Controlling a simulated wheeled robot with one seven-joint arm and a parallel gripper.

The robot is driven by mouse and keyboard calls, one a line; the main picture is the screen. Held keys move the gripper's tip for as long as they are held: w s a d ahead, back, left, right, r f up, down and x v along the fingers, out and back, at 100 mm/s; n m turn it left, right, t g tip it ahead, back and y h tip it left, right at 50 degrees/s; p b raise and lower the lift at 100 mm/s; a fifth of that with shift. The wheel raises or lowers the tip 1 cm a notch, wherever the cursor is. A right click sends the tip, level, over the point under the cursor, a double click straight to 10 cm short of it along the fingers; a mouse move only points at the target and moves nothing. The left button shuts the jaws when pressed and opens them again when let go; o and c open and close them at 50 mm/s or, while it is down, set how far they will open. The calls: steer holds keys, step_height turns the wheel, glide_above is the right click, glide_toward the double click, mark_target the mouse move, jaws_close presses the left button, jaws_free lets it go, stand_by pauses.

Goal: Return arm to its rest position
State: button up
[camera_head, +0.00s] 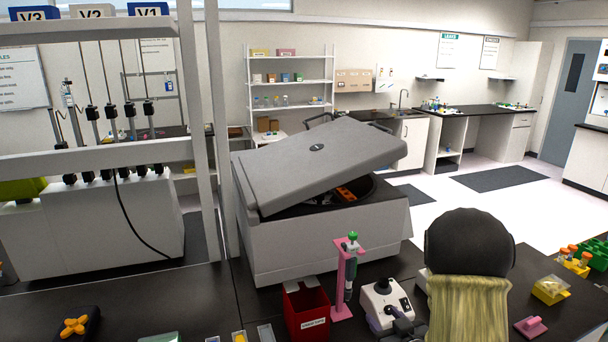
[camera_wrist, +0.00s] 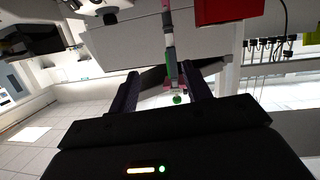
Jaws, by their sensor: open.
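My gripper (camera_wrist: 160,72) shows in the wrist view with its two dark fingers spread apart. No object is clamped between them. A pipette with a green top (camera_wrist: 178,98) on a pink stand appears upside down beyond and between the fingers; I cannot tell the exact distance. In the head view the pink stand (camera_head: 340,280) stands upright on the dark bench in front of the centrifuge. I cannot make out my gripper in the head view.
The grey centrifuge (camera_head: 320,245) has its lid (camera_head: 320,160) tilted partly open, with orange inserts inside. A red bin (camera_head: 306,312) and a small white bench device (camera_head: 385,305) flank the pink stand. A yellow box (camera_head: 550,290) and tube racks are at right. A white frame rises at left.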

steer(key=s+a+m+g+h, duration=0.1)
steer(key=s+a+g, duration=0.1)
steer(key=s+g, duration=0.4)
steer(key=s+a+r+m+g+h, duration=0.1)
steer(key=s+a+m+g+h, duration=0.1)
steer(key=s+g, duration=0.4)
steer(key=s, duration=0.5)
steer(key=shift+s+a, duration=0.2)
steer(key=shift+a, duration=0.1)
